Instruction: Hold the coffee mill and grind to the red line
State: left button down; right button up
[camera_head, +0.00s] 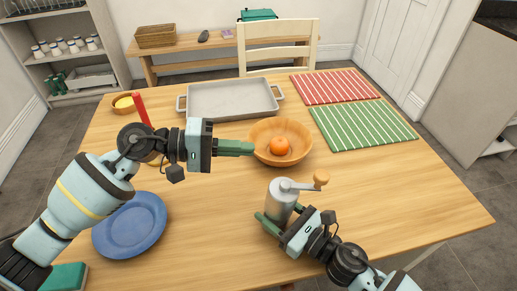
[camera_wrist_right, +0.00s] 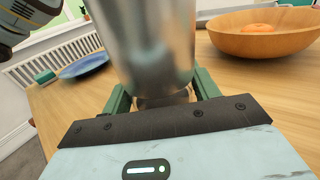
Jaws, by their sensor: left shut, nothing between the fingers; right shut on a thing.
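The coffee mill (camera_head: 283,200) is a silver metal cylinder with a crank arm on top. The crank ends in a round wooden knob (camera_head: 321,177) that points right. My right gripper (camera_head: 270,222) is shut around the mill's lower part. In the right wrist view the mill's body (camera_wrist_right: 150,45) fills the middle, between the green fingers. My left gripper (camera_head: 236,147) is shut and empty. It is above the table, to the upper left of the mill and apart from it, with its fingers pointing right toward the bowl. I cannot see a red line on the mill.
A wooden bowl (camera_head: 262,133) with an orange (camera_head: 279,146) stands behind the mill. A grey tray (camera_head: 230,98), a blue plate (camera_head: 130,224), a small bowl (camera_head: 124,104), a red striped mat (camera_head: 335,86) and a green one (camera_head: 362,124) lie around. The table right of the mill is clear.

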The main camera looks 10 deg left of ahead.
pick_arm(q)
jog(key=shift+a, duration=0.2)
jog(key=shift+r, duration=0.1)
jog(key=shift+a+r+m+g, duration=0.1)
jog(key=shift+a+m+g, duration=0.05)
jog(key=shift+m+g, duration=0.75)
jog(key=x, duration=0.4)
jog(key=s+x, duration=0.1)
jog(key=x, duration=0.7)
jog(key=shift+s, duration=0.4)
jog(key=shift+s+d, duration=0.45)
jog(key=shift+d, duration=0.1)
